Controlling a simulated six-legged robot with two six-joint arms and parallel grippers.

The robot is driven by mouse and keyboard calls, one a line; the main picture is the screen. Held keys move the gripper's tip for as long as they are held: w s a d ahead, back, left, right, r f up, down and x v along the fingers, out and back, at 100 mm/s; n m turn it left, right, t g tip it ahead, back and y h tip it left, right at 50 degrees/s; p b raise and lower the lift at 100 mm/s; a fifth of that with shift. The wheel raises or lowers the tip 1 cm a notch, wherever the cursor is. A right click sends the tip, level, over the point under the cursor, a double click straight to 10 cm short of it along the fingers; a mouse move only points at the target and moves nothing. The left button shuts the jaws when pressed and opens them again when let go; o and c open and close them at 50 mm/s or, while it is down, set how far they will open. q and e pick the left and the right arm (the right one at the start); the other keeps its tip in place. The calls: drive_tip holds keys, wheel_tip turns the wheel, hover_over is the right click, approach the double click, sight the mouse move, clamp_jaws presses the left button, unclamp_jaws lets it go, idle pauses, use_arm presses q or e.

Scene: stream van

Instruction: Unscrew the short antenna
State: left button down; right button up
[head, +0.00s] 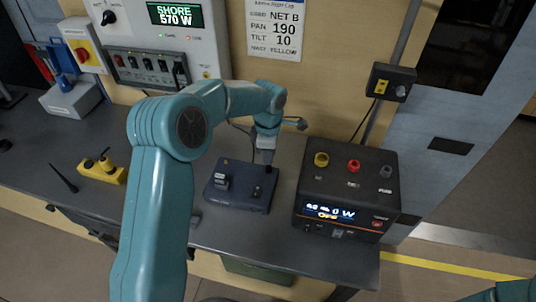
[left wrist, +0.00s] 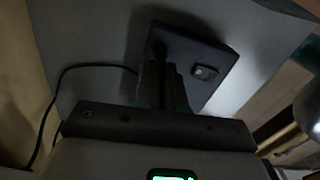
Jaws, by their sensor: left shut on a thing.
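A dark blue box (head: 238,203) lies on the grey bench in the middle of the head view; it also shows in the left wrist view (left wrist: 212,50). Two small dark fittings stand on its top, one on the left (head: 222,183) and one on the right (head: 257,191). My left gripper (head: 267,162) points down at the back right part of the box and is shut on a thin dark thing, which I take for the short antenna. The fingers (left wrist: 168,85) hide most of it, so I cannot tell whether it is still seated. My right gripper is out of view.
A black power unit (head: 345,190) with coloured knobs stands close right of the box. A yellow block (head: 103,172) and a thin black rod (head: 63,179) lie at the left. The wall panel (head: 160,45) rises behind. Bench in front of the power unit is bare.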

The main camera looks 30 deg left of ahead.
use_arm(q)
drive_tip(key=shift+d, duration=0.1)
drive_tip(key=shift+f+n+b, duration=0.1)
drive_tip(key=shift+n+b, duration=0.25)
drive_tip(key=shift+n, duration=0.05)
drive_tip(key=shift+n+b, duration=0.65)
drive_tip(key=shift+n, duration=0.95)
drive_tip(key=shift+n+b, duration=0.3)
drive_tip(key=shift+n, duration=0.3)
drive_tip(key=shift+n+b, duration=0.45)
drive_tip(key=shift+n, duration=0.95)
drive_tip(key=c, duration=1.3)
unclamp_jaws()
